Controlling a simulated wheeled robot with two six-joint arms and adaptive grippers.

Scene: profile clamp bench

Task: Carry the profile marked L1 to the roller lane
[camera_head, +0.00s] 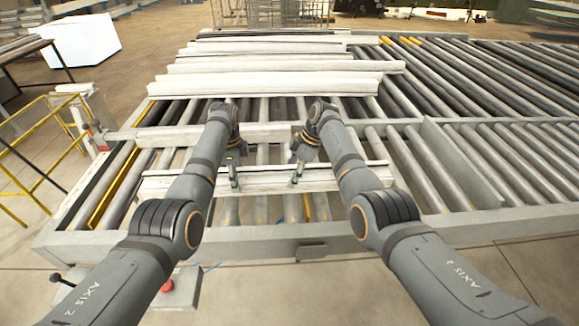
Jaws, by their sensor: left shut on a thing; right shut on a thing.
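A long pale profile (265,181) lies crosswise over the rollers near the front of the bench in the head view. No L1 marking is readable on it. My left gripper (233,181) is shut on it left of its middle. My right gripper (297,178) is shut on it right of its middle. My forearms cover parts of it. I cannot tell whether it touches the rollers or hangs just above them. The roller lane (262,211) shows as grey rollers under and around the profile.
Several more pale profiles (265,84) lie crosswise at the back of the bench. A pale cross rail (185,134) runs between them and the held profile. More rollers (480,85) extend right beyond a raised divider (460,165). A yellow railing (45,185) stands at the left.

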